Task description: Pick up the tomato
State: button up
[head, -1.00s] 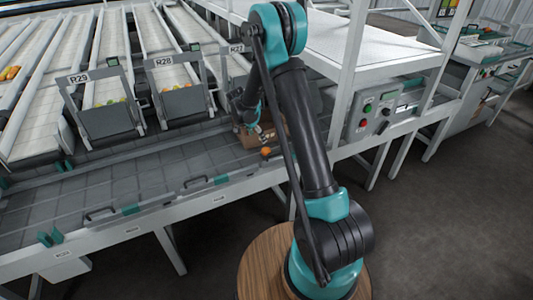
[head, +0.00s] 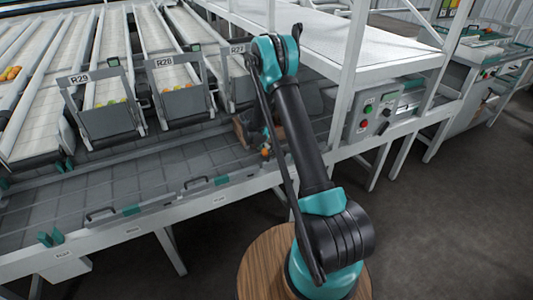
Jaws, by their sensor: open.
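A small orange-red tomato (head: 265,153) sits on the grey shelf of the packing line, near its front edge, just in front of a cardboard box. My gripper (head: 266,146) is right at the tomato, reaching down from above, mostly behind my own arm and small in the view. Its jaws are open. I cannot tell whether the fingers are around the tomato or only beside it, or whether they touch it.
The brown cardboard box (head: 243,131) stands just behind and left of my gripper. Sorting chutes marked R29 (head: 107,121) and R28 (head: 184,102) rise behind the shelf. A control box (head: 373,113) is to the right. The grey shelf (head: 130,188) is clear to the left.

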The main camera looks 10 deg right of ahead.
jog(key=shift+f, duration=0.15)
jog(key=c, duration=0.9)
